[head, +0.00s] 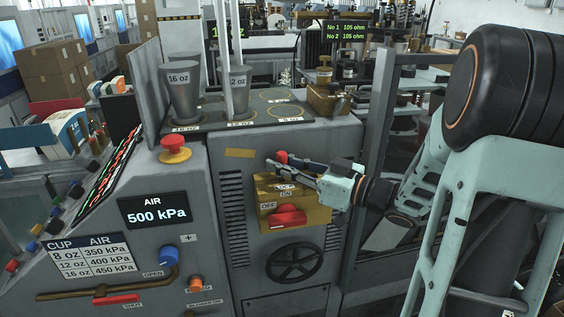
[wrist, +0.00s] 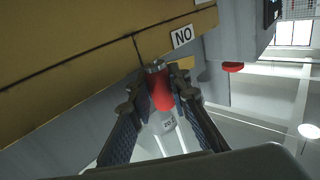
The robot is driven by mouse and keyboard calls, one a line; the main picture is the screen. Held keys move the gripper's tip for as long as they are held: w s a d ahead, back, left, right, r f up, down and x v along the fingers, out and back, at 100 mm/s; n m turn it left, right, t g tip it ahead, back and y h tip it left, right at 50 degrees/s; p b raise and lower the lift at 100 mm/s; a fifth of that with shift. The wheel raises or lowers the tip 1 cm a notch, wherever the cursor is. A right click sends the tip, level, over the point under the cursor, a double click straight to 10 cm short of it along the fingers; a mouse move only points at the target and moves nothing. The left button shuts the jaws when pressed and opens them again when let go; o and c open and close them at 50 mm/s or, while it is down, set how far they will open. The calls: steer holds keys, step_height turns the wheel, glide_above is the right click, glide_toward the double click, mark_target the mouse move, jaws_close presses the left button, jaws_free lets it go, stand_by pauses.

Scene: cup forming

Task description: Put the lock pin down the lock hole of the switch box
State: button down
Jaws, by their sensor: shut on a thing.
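My gripper (head: 284,165) is at the top of the yellow switch box (head: 318,214) in the head view. It is shut on the lock pin (head: 281,157), whose red part shows there. In the wrist view the red pin (wrist: 160,92) with a grey metal end sits between the two fingertips (wrist: 159,80), close to the box's yellow face (wrist: 70,55).
A black handwheel (head: 294,263) is below the box. Grey cups (head: 183,95) stand on the machine top, with a brass block (head: 326,99) at its right. A red stop button (head: 174,149) is at the left. A grey post (head: 377,120) stands beside my arm.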

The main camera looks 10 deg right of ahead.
steer(key=shift+f, duration=0.35)
steer(key=c, duration=1.7)
jaws_free()
steer(key=shift+c, duration=0.2)
steer(key=v, duration=1.2)
steer(key=shift+w, duration=0.1)
